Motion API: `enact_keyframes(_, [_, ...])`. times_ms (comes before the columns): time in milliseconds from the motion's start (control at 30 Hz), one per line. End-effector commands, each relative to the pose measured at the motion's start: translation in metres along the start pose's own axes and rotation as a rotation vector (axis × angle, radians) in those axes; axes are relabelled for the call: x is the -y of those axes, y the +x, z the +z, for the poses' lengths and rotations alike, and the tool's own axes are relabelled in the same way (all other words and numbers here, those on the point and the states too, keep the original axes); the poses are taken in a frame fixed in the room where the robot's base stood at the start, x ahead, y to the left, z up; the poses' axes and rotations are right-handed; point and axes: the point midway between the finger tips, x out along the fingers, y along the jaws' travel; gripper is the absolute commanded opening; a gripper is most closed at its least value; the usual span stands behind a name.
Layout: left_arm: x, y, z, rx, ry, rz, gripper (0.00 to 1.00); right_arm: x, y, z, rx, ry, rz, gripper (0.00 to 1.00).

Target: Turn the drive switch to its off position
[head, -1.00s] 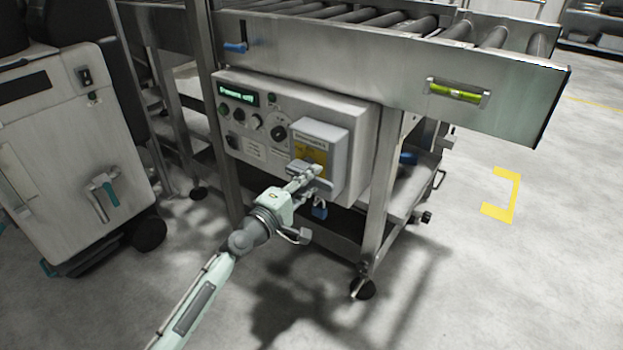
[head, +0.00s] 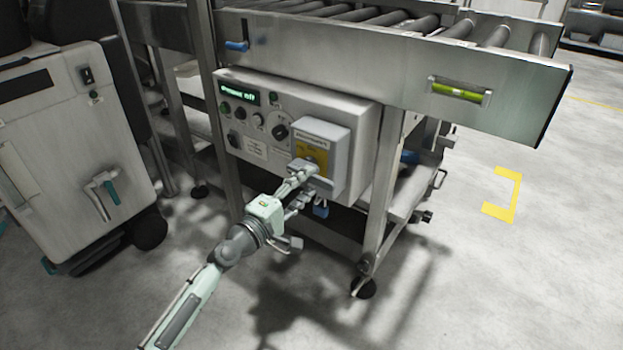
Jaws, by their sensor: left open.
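The grey control panel (head: 357,125) hangs under the roller conveyor. A raised grey switch box (head: 338,147) with a yellow plate (head: 306,149) stands out at its right side. My left gripper (head: 300,177) is open, at the lower front of this box. Its fingers cover the lower part of the yellow plate, so any switch handle there and its position are hidden, and I cannot tell whether they touch it. A round black dial (head: 280,132) and several small knobs sit left of the box. None has a readable "drive" label. My right gripper is not in view.
A green-lit display (head: 240,95) is at the panel's upper left; its text seems to end in "off". A blue padlock (head: 321,211) hangs below the box. A conveyor leg (head: 382,190) stands just right. A white cabinet (head: 70,150) is at left. Floor at right is clear.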

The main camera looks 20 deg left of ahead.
Motion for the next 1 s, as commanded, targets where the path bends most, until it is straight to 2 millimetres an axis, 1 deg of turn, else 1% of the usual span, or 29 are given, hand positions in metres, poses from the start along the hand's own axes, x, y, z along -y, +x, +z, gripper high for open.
enact_keyframes(33, [0.002,-0.013,0.000,0.000,0.002,-0.004,0.41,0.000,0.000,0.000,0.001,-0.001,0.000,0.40])
enact_keyframes(100, [0.002,-0.030,0.000,0.001,0.002,-0.005,0.41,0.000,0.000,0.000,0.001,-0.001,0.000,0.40])
enact_keyframes(200, [0.002,-0.052,0.000,0.002,0.005,-0.005,0.41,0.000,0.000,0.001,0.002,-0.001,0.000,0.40])
enact_keyframes(300, [0.001,-0.070,0.000,0.002,0.004,-0.004,0.41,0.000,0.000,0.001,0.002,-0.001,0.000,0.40])
enact_keyframes(533, [0.001,-0.087,0.000,0.000,0.001,-0.002,0.41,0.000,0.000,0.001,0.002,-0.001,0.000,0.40])
enact_keyframes(1000, [0.000,-0.088,0.000,-0.001,-0.001,-0.001,0.41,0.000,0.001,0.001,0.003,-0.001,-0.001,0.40])
